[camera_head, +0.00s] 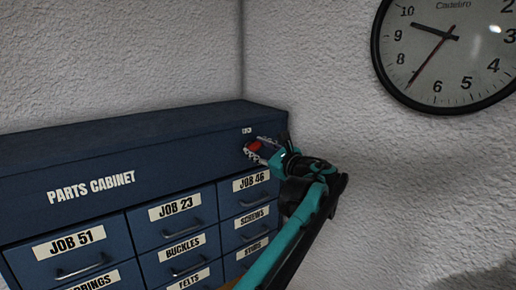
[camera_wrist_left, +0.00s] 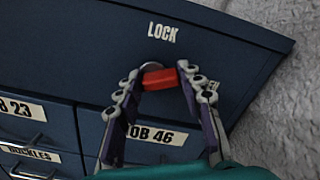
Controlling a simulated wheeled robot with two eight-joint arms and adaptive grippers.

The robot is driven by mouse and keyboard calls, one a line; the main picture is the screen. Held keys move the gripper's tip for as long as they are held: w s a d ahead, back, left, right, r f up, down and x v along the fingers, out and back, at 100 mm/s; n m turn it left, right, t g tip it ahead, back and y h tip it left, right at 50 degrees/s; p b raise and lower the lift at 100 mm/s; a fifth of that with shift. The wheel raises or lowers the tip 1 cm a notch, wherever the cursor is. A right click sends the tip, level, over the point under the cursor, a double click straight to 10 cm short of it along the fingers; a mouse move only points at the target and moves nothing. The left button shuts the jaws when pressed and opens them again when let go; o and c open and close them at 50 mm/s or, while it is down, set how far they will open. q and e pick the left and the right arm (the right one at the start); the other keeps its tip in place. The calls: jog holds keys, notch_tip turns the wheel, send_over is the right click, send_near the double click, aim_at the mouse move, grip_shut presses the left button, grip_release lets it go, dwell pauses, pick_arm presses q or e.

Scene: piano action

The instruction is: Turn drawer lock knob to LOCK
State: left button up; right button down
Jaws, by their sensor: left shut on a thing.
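The red lock knob (camera_head: 254,146) sits near the upper right corner of the blue parts cabinet (camera_head: 40,170). In the left wrist view the red knob (camera_wrist_left: 161,79) lies crosswise, slightly tilted, below the white LOCK label (camera_wrist_left: 162,32). My left gripper (camera_head: 258,148) is at the knob, and in the wrist view its two fingers (camera_wrist_left: 160,82) are shut on the knob's two ends. Another small white label (camera_wrist_left: 207,84) is partly hidden behind the right finger. My right gripper is not in view.
Labelled drawers with handles, such as JOB 23 (camera_head: 174,207) and JOB 51 (camera_head: 70,244), fill the cabinet front below. A rough white wall (camera_head: 400,180) stands close on the right. A round clock (camera_head: 450,50) hangs on it.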

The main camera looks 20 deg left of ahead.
pick_arm(q)
jog(key=n, duration=0.6)
jog(key=shift+s+a+r, duration=0.2)
jog(key=n, duration=0.6)
jog(key=shift+s+a+n+p, duration=0.15)
jog(key=shift+s+n+p, duration=0.05)
jog(key=shift+n+p, duration=0.15)
jog(key=shift+f, duration=0.1)
jog(key=o, duration=1.2)
jog(key=shift+c, duration=0.2)
jog(key=v, duration=1.2)
jog(key=shift+s, duration=0.1)
